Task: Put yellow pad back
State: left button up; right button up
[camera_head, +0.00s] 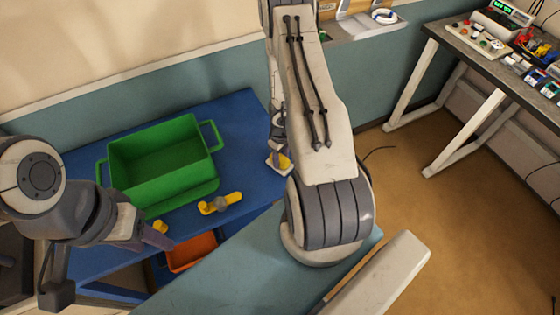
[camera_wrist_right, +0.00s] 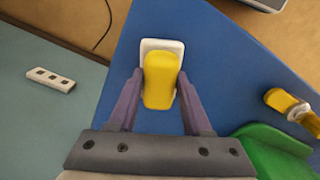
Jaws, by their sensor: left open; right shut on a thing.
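The yellow pad (camera_wrist_right: 160,80) is between the purple fingers of my right gripper (camera_wrist_right: 160,98), which is shut on it. It also shows in the head view (camera_head: 285,161) near the right end of the blue table (camera_head: 240,115). A white plate-like piece (camera_wrist_right: 175,46) with rounded corners lies under or behind the pad; whether they touch I cannot tell. My left gripper (camera_head: 150,237) is open and empty near the table's front edge, close to a small yellow part (camera_head: 160,227).
A green bin (camera_head: 165,192) stands on the blue table. A yellow piece with a grey knob (camera_head: 220,203) lies in front of it. An orange bin (camera_head: 192,252) sits lower down. A workbench with equipment (camera_head: 470,55) stands at the right, with open floor before it.

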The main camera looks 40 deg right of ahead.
aim_at(282, 158)
jog(key=o, duration=1.2)
jog(key=shift+s, duration=0.1)
jog(key=shift+r, duration=0.15)
notch_tip(282, 158, up, 12)
jog(key=p, duration=1.2)
